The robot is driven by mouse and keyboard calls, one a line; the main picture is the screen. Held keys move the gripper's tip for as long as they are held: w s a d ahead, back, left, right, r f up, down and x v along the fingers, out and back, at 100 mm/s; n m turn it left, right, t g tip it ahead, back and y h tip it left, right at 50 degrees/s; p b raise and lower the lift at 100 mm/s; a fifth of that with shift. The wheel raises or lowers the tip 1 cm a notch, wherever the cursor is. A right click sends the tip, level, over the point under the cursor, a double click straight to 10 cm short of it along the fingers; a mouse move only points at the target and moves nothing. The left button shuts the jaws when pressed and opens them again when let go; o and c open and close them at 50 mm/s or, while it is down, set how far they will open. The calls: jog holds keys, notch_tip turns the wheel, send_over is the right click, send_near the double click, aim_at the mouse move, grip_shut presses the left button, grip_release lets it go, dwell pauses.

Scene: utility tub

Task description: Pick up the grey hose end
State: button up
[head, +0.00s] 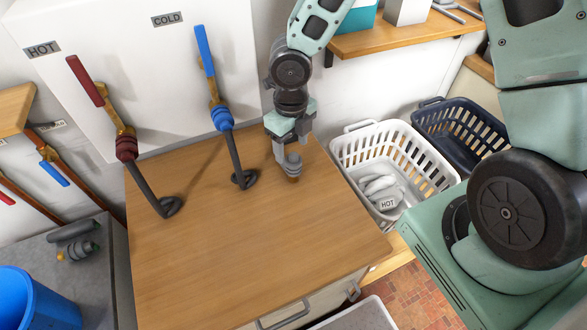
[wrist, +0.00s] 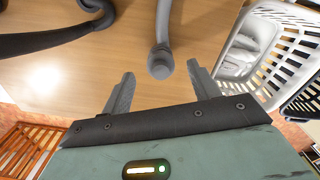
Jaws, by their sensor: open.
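The grey hose end (head: 292,165) shows at the far right part of the wooden counter top, just below my gripper (head: 291,146). In the wrist view the grey hose end (wrist: 160,64) is a rounded tip at the near end of a short grey length. My gripper (wrist: 161,72) is open, and the tip lies at the mouth between its two fingers, with a gap on each side. I cannot tell its exact depth between them. The gripper points down at the counter; its body partly hides the hose in the head view.
Two dark hoses, with a red collar (head: 127,147) and a blue collar (head: 222,117), hang onto the counter (head: 215,255) left of my gripper. A white basket (head: 350,150) holding white items stands right, beside a navy basket (head: 425,105). The counter's front is clear.

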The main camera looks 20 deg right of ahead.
aim_at(293, 160)
notch_tip(293, 160, down, 3)
jog(key=f, duration=0.4)
jog(key=shift+s+b, duration=0.35)
jog(key=shift+d+f, duration=0.1)
jog(key=shift+f, duration=0.5)
jog(key=c, duration=1)
